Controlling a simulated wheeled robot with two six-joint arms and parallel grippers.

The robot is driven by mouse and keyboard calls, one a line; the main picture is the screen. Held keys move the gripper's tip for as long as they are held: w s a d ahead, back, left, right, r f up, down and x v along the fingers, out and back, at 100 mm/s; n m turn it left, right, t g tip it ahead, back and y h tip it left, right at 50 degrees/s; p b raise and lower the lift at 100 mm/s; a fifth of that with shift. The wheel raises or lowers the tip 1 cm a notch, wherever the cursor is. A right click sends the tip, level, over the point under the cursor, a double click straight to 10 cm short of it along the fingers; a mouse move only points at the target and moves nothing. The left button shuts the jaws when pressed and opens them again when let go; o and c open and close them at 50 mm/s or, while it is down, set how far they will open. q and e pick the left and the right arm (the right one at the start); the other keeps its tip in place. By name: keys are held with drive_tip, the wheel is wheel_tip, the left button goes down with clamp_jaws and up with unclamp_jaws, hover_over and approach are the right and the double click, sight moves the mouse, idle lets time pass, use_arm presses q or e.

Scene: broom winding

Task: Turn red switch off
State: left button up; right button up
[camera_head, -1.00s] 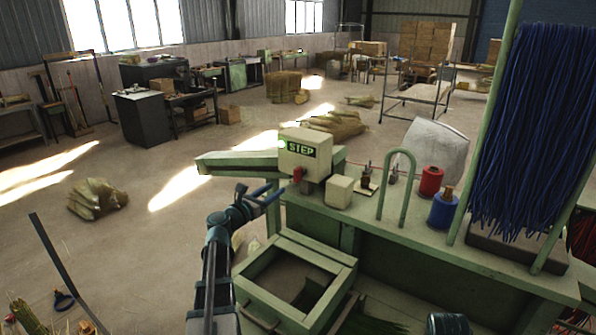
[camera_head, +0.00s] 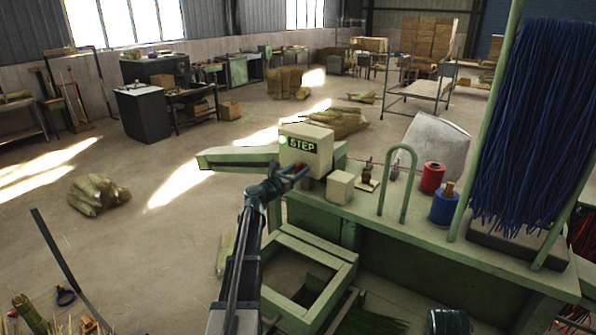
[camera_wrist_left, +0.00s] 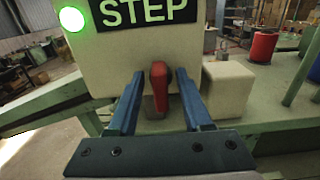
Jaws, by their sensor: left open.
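The red switch (camera_wrist_left: 159,82) is on the front of the cream control box (camera_head: 306,146), below its STEP sign. In the left wrist view the red lever looks upright, and a round green light (camera_wrist_left: 72,18) glows at the box's upper left. My left gripper (camera_head: 290,178) is open at the box front. Its two blue fingers stand on either side of the lever, with a gap visible on each side. In the head view the fingers partly cover the switch (camera_head: 303,170). My right gripper is not in view.
A small cream block (camera_head: 340,187) sits right of the switch. A green hoop (camera_head: 399,180), a red spool (camera_head: 431,178) and a blue spool (camera_head: 443,207) stand along the green bench (camera_head: 430,245). Blue bristles (camera_head: 535,125) hang at the right. An open green frame (camera_head: 335,290) lies below.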

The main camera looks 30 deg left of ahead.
use_arm(q)
clamp_jaws()
idle(0.3)
drive_tip(key=shift+m, duration=0.3)
drive_tip(key=m, duration=0.3)
drive_tip(key=shift+d+m, duration=0.1)
drive_tip(key=shift+m, duration=0.2)
drive_tip(key=m, duration=0.4)
drive_tip(key=shift+d+f+m, duration=0.1)
drive_tip(key=shift+m, duration=0.2)
drive_tip(key=m, duration=0.4)
drive_tip(key=shift+d+f, duration=0.1)
drive_tip(key=m, duration=0.5)
drive_tip(key=shift+f, duration=0.1)
drive_tip(key=shift+m, duration=0.3)
